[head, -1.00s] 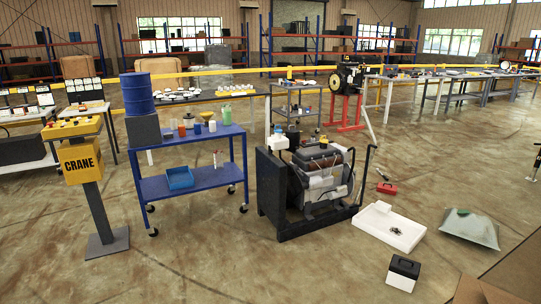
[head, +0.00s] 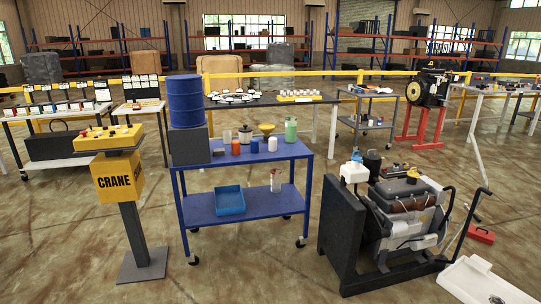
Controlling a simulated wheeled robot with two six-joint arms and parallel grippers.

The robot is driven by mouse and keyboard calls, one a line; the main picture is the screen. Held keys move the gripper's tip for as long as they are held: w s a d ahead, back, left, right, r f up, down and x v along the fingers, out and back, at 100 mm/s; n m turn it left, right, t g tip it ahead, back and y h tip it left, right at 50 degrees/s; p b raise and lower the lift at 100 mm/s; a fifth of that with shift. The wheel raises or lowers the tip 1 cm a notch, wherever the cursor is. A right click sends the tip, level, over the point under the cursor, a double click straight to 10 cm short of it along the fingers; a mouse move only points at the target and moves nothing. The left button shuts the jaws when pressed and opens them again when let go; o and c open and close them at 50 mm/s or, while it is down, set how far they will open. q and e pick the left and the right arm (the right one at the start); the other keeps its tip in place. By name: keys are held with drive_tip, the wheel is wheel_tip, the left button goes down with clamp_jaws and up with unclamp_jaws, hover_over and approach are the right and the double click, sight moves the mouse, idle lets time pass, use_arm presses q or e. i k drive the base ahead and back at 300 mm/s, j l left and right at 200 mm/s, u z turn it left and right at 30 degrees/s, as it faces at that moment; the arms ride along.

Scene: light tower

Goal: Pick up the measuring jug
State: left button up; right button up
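A blue two-shelf cart (head: 245,163) stands in the middle of the head view with several small containers on its top. A whitish vessel (head: 245,134) stands behind the row of small jars and may be the measuring jug; it is too small to be sure. A green bottle (head: 291,131), a yellow funnel (head: 266,128), an orange container (head: 236,147) and a white jar (head: 272,145) stand around it. A clear bottle with a red part (head: 275,182) stands on the lower shelf. Neither of my grippers is in view.
A blue drum (head: 186,100) on a dark block stands at the cart's left end. A yellow crane pedestal (head: 118,178) is left of the cart. A black-framed machine (head: 342,235) stands to its right. Floor in front of the cart is clear.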

sight(276, 174)
drive_tip(key=i+j, duration=0.1)
drive_tip(key=i, duration=1.6)
drive_tip(key=l+z, duration=0.05)
drive_tip(key=l, duration=0.05)
